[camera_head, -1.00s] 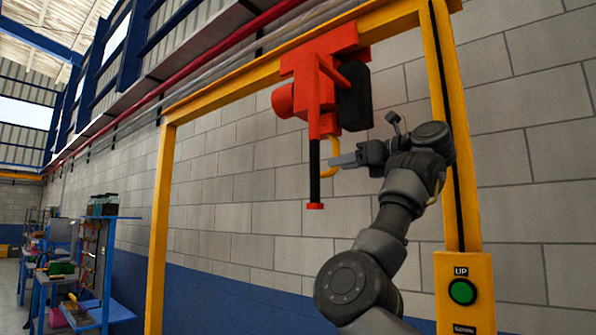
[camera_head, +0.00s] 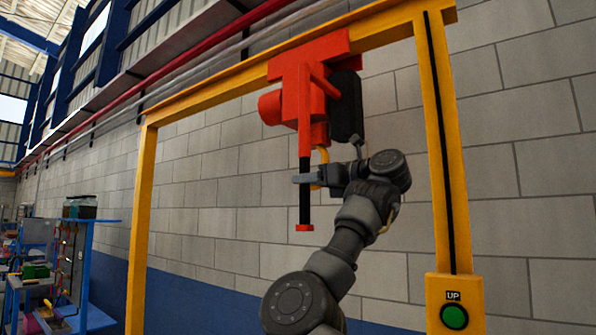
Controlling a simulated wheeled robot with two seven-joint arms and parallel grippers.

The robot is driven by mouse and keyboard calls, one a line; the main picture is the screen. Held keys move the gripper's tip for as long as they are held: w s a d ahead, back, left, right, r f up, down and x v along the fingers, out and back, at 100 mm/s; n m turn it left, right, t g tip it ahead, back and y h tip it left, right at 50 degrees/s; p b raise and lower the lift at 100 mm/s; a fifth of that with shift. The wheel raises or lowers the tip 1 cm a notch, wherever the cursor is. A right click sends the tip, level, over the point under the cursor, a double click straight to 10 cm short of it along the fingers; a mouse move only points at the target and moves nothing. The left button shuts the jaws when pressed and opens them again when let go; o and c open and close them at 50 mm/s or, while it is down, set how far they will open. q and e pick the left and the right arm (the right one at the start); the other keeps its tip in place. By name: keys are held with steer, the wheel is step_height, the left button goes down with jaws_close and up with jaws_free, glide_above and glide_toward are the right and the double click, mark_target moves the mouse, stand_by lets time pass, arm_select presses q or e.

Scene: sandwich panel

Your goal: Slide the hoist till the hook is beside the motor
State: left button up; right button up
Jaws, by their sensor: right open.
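The red hoist (camera_head: 291,92) hangs from the yellow overhead beam in the head view. A black bar (camera_head: 305,208) with a red end hangs down from its front. The yellow hook (camera_head: 323,156) hangs below the hoist and is partly hidden by my right gripper. My right gripper (camera_head: 300,179) is open, with its fingers pointing left at the height of the black bar and overlapping it in the picture. Whether it touches the bar or hook I cannot tell. I cannot make out a separate motor. My left gripper is out of view.
A yellow frame (camera_head: 141,235) carries the beam (camera_head: 215,88). Its right post (camera_head: 439,150) bears a box with a green UP button (camera_head: 454,316). A block wall stands behind. A blue workbench (camera_head: 98,318) with items is at the lower left.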

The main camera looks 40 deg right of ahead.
steer(key=p+x, duration=0.1)
steer(key=x, duration=0.2)
steer(key=shift+w, duration=0.15)
jaws_close()
stand_by(0.3)
